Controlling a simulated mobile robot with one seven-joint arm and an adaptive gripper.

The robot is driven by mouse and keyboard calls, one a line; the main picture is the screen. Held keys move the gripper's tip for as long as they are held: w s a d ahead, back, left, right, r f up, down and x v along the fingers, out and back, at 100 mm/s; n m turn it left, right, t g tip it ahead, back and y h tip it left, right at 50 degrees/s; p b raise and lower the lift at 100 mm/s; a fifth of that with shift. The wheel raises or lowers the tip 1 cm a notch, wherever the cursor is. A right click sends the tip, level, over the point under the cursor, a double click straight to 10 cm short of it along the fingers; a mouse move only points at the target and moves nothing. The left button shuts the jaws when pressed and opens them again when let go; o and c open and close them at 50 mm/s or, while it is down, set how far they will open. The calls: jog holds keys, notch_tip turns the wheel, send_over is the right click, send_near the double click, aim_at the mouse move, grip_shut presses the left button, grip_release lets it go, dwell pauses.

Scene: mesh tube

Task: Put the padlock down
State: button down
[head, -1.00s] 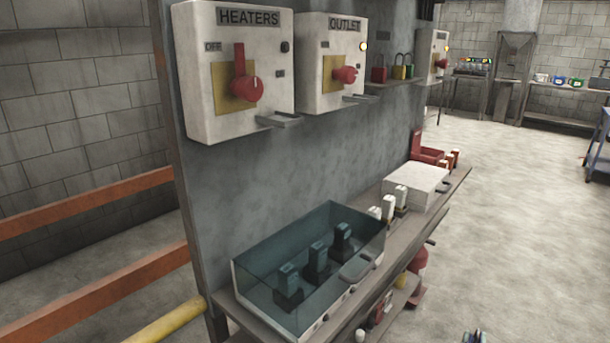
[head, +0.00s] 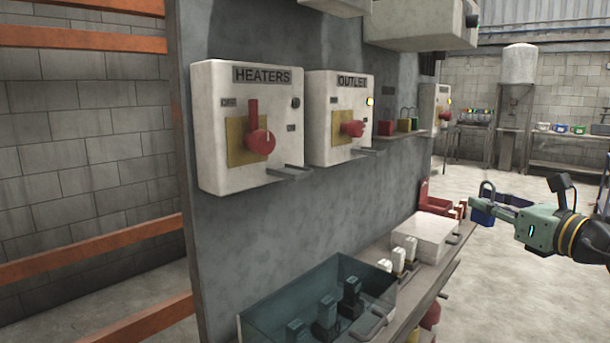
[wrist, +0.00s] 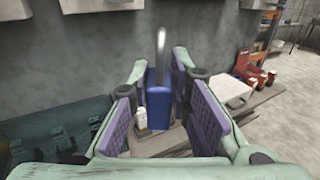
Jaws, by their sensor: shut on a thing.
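The blue padlock (head: 482,216) with a grey shackle is held at the tip of my gripper (head: 492,207), at the right of the head view. In the wrist view the padlock (wrist: 158,100) stands upright between the purple finger pads of my gripper (wrist: 158,88), its shackle pointing up. My gripper is shut on it. The padlock is in the air, in front of the grey panel and above the bench shelf (wrist: 160,141).
HEATERS (head: 250,128) and OUTLET (head: 338,118) switch boxes hang on the panel, each with a small ledge. Red, yellow and green padlocks stand on a small shelf (head: 395,138). A clear-lidded box (head: 300,310) and a white box (head: 428,237) sit on the bench.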

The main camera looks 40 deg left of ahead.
jog(key=s+a+r+n+g+y, duration=0.2)
jog(key=s+a+r+n+g, duration=0.1)
jog(key=s+a+r, duration=0.4)
jog(key=n+g, duration=0.3)
jog(key=g, duration=0.2)
send_near(275, 124)
jog(key=a+p, duration=0.3)
jog(key=shift+w+a+f+y+p, duration=0.15)
jog(key=shift+w+a+y+p, duration=0.1)
jog(key=shift+a+y+p, duration=0.15)
jog(key=shift+a+f, duration=0.1)
jog(key=shift+a, duration=0.45)
jog(key=shift+a+p, duration=0.35)
jog(key=shift+a, duration=0.25)
notch_tip(275, 124, down, 3)
jog(key=shift+w+d+f+p, duration=0.1)
jog(key=shift+f+p, duration=0.1)
jog(key=shift+p, duration=0.4)
jog(key=shift+f, duration=0.15)
jog(key=shift+f, duration=0.1)
